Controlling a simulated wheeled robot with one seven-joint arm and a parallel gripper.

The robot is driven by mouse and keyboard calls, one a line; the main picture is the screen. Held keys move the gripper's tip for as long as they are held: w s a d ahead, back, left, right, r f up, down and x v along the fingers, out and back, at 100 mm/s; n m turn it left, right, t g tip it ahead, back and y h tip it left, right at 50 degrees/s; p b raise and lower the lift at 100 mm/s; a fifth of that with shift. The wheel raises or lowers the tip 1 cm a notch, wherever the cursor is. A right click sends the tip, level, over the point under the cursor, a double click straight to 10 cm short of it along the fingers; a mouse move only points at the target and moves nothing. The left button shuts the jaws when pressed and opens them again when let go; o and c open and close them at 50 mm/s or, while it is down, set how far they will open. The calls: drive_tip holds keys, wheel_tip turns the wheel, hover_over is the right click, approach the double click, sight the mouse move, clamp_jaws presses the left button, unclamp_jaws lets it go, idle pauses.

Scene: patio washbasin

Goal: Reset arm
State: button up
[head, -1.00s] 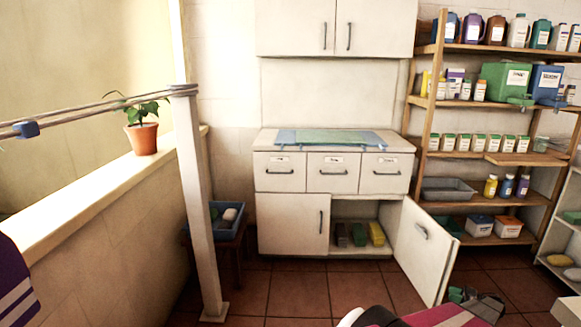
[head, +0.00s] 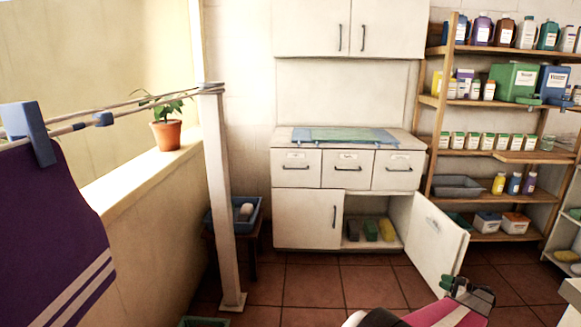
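My arm (head: 440,314) shows at the bottom edge of the head view, right of the middle, in white and magenta. My dark gripper (head: 470,293) is at its end, low in front of the open cabinet door (head: 435,246). A small green patch shows at the gripper; I cannot tell whether it is part of it or something behind. The fingers are too small and dark to tell open from shut.
The white cabinet (head: 308,219) has its lower right door swung out; sponges (head: 387,230) lie inside. A post (head: 219,200) with clotheslines and a purple cloth (head: 55,230) are at left. A stocked shelf (head: 455,103) is at right. Tiled floor (head: 310,287) before the cabinet is clear.

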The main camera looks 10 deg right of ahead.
drive_tip(key=w+a+r+m+t+h, duration=0.45)
drive_tip(key=w+a+r+h, duration=0.7)
drive_tip(key=w, duration=0.55)
drive_tip(key=w+a+r+m+g+h, duration=0.1)
drive_tip(key=a+r+m+h, duration=0.15)
drive_tip(key=a, duration=0.45)
drive_tip(key=w+a+r+m+g+h, duration=0.1)
drive_tip(key=a+r+m+g+h, duration=0.15)
drive_tip(key=a, duration=0.35)
drive_tip(key=s+a+r+g+y, duration=0.1)
drive_tip(key=s+a+g, duration=0.3)
drive_tip(key=s+a, duration=0.5)
drive_tip(key=s+a+r+g+y, duration=0.1)
drive_tip(key=s+a+g, duration=0.4)
drive_tip(key=a, duration=1.4)
drive_tip(key=s+a+r+g+y, duration=0.2)
drive_tip(key=s+a+g, duration=0.3)
drive_tip(key=s+a, duration=0.9)
drive_tip(key=shift+a, duration=0.55)
